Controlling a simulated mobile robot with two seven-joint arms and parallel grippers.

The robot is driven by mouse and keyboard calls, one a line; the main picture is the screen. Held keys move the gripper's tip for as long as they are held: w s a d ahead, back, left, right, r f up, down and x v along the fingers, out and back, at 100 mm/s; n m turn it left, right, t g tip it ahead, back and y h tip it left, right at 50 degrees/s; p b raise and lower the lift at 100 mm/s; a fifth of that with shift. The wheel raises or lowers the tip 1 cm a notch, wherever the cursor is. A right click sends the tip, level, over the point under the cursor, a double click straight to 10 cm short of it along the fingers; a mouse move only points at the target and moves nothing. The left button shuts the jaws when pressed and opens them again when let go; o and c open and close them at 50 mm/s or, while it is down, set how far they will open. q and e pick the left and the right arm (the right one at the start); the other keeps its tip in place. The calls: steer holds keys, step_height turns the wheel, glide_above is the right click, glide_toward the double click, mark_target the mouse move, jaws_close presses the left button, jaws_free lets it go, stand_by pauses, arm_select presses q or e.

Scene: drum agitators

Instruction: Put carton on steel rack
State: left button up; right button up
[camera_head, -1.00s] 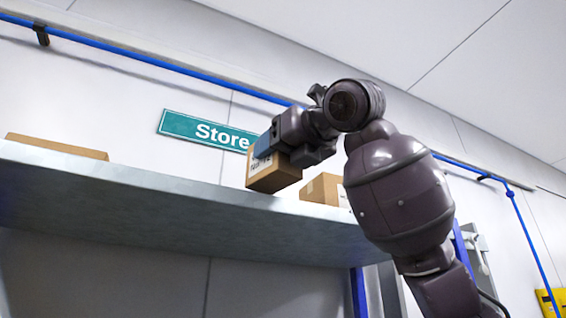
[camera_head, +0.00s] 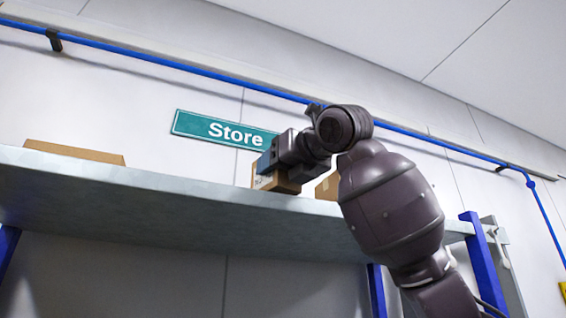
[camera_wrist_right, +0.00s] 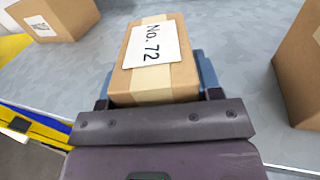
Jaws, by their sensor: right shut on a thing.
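The carton (camera_head: 275,182) is a brown box with tape and a white label. It also shows in the right wrist view (camera_wrist_right: 153,82), where the label reads "No. 72". My right gripper (camera_head: 270,163) is shut on it, with a blue finger on either side of the box in the wrist view (camera_wrist_right: 155,80). The carton is at the top of the steel rack's grey shelf (camera_head: 180,208), close to its front edge. I cannot tell whether its base touches the shelf. My left gripper is not in view.
Another carton (camera_head: 328,187) stands on the shelf right of the held one, partly behind my arm. A further carton (camera_head: 75,152) lies at the shelf's left. Bare shelf surface (camera_wrist_right: 235,60) shows between boxes. Blue uprights (camera_head: 483,262) support the rack. A green "Store" sign (camera_head: 222,131) hangs behind.

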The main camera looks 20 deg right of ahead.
steer(key=shift+d+p+x, duration=0.2)
steer(key=shift+p+x, duration=0.05)
steer(key=shift+x, duration=0.65)
steer(key=shift+d+p+x, duration=0.25)
steer(key=shift+x, duration=0.7)
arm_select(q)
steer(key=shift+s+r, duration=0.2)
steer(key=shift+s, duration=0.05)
arm_select(e)
steer(key=shift+w+f, duration=0.1)
steer(key=shift+f, duration=0.4)
steer(key=o, duration=1.1)
arm_select(q)
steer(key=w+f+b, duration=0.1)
steer(key=b, duration=0.1)
steer(key=shift+b, duration=0.4)
arm_select(e)
steer(key=v, duration=1.1)
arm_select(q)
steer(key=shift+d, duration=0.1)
